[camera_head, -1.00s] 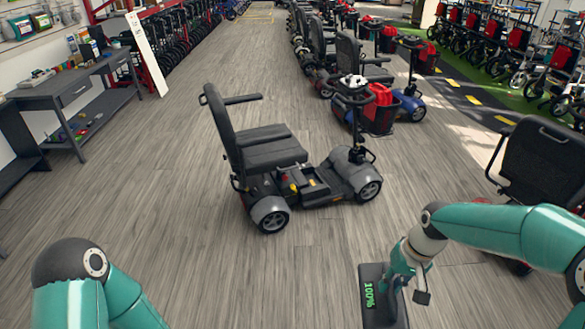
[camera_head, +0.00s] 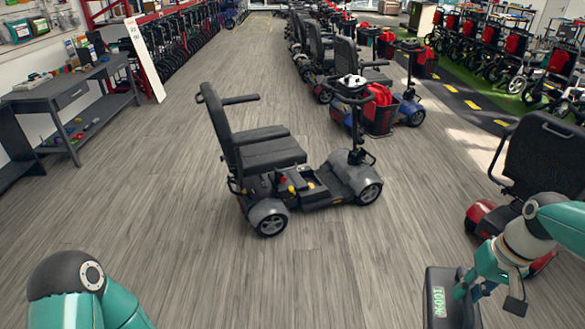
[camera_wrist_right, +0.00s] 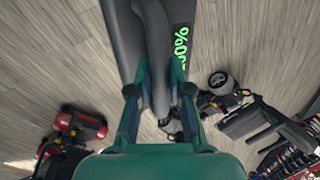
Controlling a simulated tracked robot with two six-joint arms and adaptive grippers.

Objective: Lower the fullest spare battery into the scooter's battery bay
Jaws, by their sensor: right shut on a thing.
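The spare battery (camera_head: 433,292) is a dark slab with a green "100%" readout, at the bottom right of the head view. My right gripper (camera_head: 472,292) is shut on the battery's handle and holds it over the floor. In the right wrist view the gripper's fingers (camera_wrist_right: 160,92) close on both sides of the handle, with the battery (camera_wrist_right: 124,42) above them. The grey scooter (camera_head: 290,170) stands mid-floor, apart from the battery; its low deck under the seat shows, but I cannot make out the empty bay clearly. My left arm shows at bottom left; its gripper is out of view.
A red scooter with a black seat (camera_head: 545,155) stands close beside my right arm. A workbench (camera_head: 75,95) is at the left, and a row of scooters (camera_head: 375,100) runs behind. The wood floor around the grey scooter is clear.

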